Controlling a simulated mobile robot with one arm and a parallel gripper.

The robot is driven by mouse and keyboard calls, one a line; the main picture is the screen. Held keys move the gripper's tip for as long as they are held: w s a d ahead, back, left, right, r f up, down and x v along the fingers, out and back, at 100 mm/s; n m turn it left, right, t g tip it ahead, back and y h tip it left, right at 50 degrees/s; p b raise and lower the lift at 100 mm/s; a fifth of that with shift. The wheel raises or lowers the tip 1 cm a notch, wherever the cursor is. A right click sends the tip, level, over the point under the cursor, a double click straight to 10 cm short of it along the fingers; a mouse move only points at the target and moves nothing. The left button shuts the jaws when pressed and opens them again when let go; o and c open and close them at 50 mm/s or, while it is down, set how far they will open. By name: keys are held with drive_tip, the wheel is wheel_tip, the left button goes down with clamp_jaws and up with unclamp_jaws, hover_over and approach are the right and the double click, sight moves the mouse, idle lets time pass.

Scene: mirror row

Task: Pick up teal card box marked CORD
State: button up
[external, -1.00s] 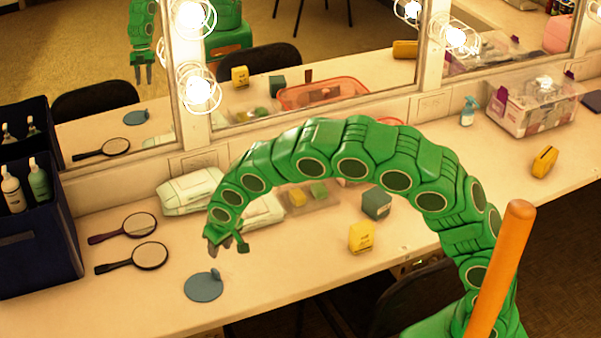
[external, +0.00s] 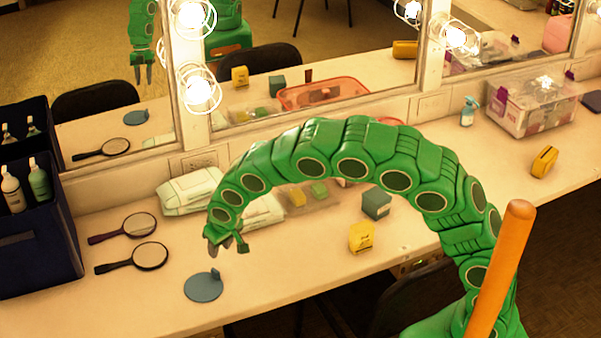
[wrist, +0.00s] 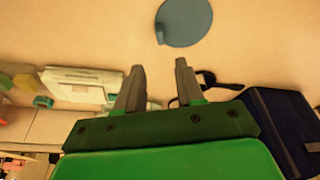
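A teal card box (external: 376,203) stands on the counter, right of the middle in the external view, just behind a yellow box (external: 361,237). Any marking on the teal box is too small to read. My gripper (external: 226,246) hangs above the counter well to the left of the teal box, above and behind a round blue-grey disc (external: 204,287). In the wrist view its two grey fingers (wrist: 158,85) stand apart with nothing between them. The disc also shows in the wrist view (wrist: 186,22). I cannot make out the teal box there.
White packs (external: 192,191) lie by the mirror behind my gripper. A clear tray (external: 318,203) with small yellow and green blocks is left of the teal box. Hand mirrors (external: 150,256) and a dark caddy (external: 40,235) are at left. Counter between disc and yellow box is bare.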

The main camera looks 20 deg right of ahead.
drive_tip(key=shift+o, duration=0.4)
drive_tip(key=o, duration=1)
drive_tip(key=shift+w+d, duration=0.1)
